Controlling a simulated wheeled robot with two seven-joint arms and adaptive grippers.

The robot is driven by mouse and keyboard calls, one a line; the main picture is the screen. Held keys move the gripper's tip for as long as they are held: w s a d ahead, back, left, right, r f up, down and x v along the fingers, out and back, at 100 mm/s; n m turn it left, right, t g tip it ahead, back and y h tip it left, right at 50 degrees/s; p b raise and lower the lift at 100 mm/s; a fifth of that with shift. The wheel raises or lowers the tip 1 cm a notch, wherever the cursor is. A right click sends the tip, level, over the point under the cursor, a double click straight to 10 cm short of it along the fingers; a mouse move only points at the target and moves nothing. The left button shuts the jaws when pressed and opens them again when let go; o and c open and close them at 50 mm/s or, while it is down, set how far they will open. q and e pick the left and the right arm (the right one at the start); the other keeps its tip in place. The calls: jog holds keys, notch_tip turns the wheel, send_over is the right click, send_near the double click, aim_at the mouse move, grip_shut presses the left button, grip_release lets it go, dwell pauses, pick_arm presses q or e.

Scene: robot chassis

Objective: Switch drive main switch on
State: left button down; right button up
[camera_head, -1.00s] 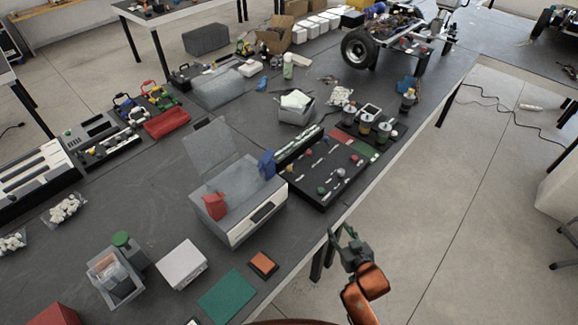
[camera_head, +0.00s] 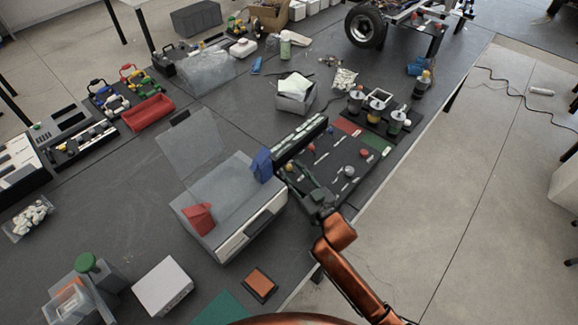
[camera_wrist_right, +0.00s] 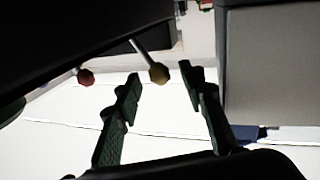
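A dark control panel (camera_head: 338,178) lies on the bench, with several small levers, knobs and coloured caps on it. My right gripper (camera_head: 304,178) is over its near-left part and hides some of its controls in the head view. In the right wrist view, my right gripper (camera_wrist_right: 160,73) has its two green fingers spread apart with nothing held. A lever with a yellowish ball tip (camera_wrist_right: 157,72) appears between the fingertips; contact cannot be told. A lever with a red ball tip (camera_wrist_right: 86,77) is left of it. I cannot tell which is the drive main switch. My left gripper is not in view.
A grey box with an open clear lid (camera_head: 225,205) stands close left of the panel, with red and blue pieces on it. Bottles (camera_head: 397,122) and a bin (camera_head: 296,95) stand behind. The bench edge and open floor are to the right.

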jog(key=shift+w+a+f, duration=0.1)
jog(key=shift+w+a, duration=0.25)
jog(key=shift+w, duration=0.3)
jog(key=shift+w+a, duration=0.15)
jog(key=shift+w, duration=0.15)
jog(key=shift+w+a, duration=0.15)
jog(key=shift+w, duration=0.15)
jog(key=c, duration=0.7)
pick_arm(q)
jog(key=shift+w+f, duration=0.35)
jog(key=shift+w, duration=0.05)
pick_arm(e)
grip_shut()
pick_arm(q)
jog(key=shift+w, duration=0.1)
